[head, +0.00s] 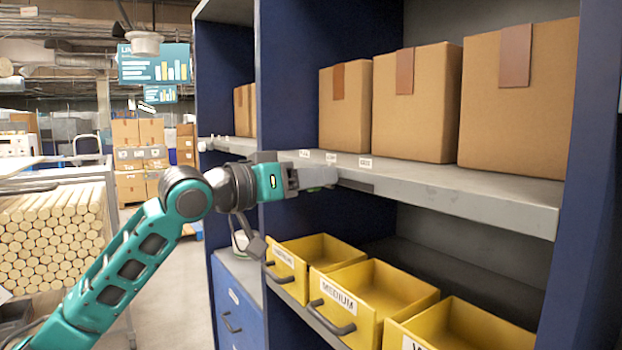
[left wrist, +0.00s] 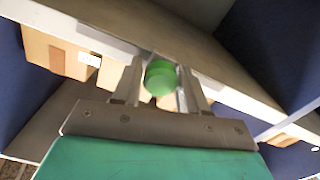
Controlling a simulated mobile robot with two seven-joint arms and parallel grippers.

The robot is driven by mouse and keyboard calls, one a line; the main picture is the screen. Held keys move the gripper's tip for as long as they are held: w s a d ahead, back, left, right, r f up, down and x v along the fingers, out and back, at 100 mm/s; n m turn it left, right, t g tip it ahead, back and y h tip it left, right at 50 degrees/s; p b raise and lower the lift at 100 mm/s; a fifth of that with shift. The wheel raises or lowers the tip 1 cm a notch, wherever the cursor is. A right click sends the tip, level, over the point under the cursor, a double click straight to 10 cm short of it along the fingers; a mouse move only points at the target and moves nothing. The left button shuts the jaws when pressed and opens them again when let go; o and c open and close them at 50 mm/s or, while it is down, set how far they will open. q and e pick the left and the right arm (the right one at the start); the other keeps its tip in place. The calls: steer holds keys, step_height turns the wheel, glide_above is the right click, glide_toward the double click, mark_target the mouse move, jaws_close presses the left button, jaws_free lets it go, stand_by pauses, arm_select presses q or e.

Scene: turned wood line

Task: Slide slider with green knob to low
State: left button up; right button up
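The green knob (left wrist: 160,78) shows in the left wrist view, in front of the grey shelf edge (left wrist: 245,103). My left gripper (left wrist: 161,84) has one finger on each side of the knob, and the knob fills the gap between them. In the head view my left gripper (head: 318,176) is at the front edge of the middle shelf (head: 490,200), and it hides the knob there. Small white labels (head: 331,157) sit along that edge, too small to read surely. A dark grey strip (head: 356,185) shows just right of the fingers. My right gripper is not in view.
Cardboard boxes (head: 417,105) stand on the shelf above the edge. Yellow bins (head: 385,295) with handles stick out below my left gripper. A blue upright panel (head: 275,75) stands close behind the gripper. A rack of round wood pieces (head: 50,240) is at the left.

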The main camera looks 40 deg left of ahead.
arm_select(q)
steer(key=shift+o, duration=1.4)
steer(key=shift+s, duration=0.15)
steer(key=shift+s+a, duration=0.1)
steer(key=shift+s, duration=0.1)
steer(key=b+v, duration=0.3)
steer(key=v, duration=0.9)
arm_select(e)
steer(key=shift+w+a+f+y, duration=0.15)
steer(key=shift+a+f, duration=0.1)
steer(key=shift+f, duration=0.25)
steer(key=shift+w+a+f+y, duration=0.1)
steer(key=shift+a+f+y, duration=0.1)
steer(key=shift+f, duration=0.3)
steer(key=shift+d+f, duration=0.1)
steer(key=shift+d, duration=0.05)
